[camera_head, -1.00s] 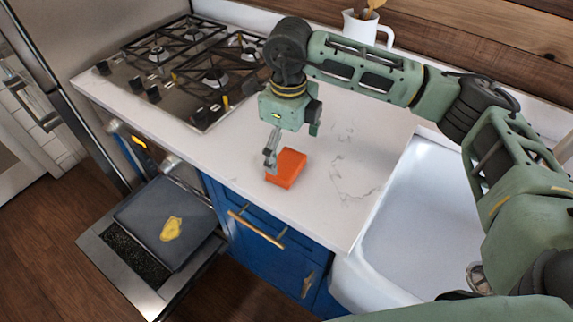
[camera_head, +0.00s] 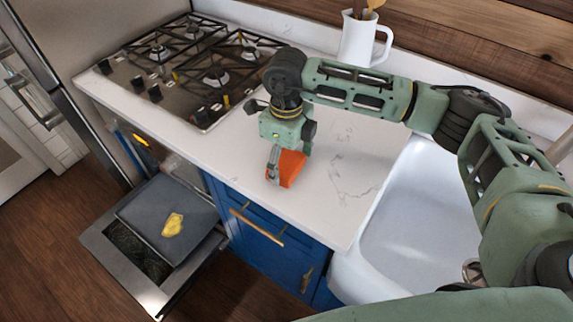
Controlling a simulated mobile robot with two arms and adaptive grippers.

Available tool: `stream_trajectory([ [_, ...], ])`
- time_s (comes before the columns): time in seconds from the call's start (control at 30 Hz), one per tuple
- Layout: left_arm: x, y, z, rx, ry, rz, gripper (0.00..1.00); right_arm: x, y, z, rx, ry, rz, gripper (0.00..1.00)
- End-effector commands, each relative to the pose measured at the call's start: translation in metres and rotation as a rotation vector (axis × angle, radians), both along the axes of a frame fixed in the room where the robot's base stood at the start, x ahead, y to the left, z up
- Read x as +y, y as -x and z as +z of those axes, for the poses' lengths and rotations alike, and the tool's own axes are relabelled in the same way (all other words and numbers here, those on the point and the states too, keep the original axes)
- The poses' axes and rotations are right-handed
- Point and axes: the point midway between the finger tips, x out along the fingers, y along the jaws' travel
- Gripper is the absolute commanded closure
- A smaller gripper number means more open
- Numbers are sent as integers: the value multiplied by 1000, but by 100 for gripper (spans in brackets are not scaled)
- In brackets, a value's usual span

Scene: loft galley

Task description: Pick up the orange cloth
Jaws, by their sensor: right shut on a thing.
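The orange cloth (camera_head: 291,168) is a folded block on the white counter, left of the sink. My right gripper (camera_head: 286,178) comes down over it from above and is shut on it, with a finger at its left side and another at its right. The cloth looks tilted in the fingers; whether it is clear of the counter I cannot tell. My left gripper does not show.
A gas cooktop (camera_head: 190,70) lies left of the gripper. A white sink (camera_head: 405,215) is at the right. A white pitcher (camera_head: 358,42) with utensils stands at the back. Below, the oven door (camera_head: 100,248) is open, with a dark tray (camera_head: 150,213) holding a yellow item (camera_head: 172,224).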

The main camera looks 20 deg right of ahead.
Motion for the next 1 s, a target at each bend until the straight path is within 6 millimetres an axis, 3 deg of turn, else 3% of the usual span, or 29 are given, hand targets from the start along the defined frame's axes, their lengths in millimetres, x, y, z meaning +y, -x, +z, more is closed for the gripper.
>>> stream_trajectory([
  [0.1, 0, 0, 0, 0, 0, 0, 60, 0, 0, 0, 0, 0, 0, 44],
  [0.43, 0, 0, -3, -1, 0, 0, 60, 0, -1, 5, -1, -1, 0, 44],
  [0.67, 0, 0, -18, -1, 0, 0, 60, 1, -2, 35, -7, -3, 0, 44],
  [1.0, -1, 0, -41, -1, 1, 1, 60, -40, 62, 81, -5, 2, 0, 44],
])
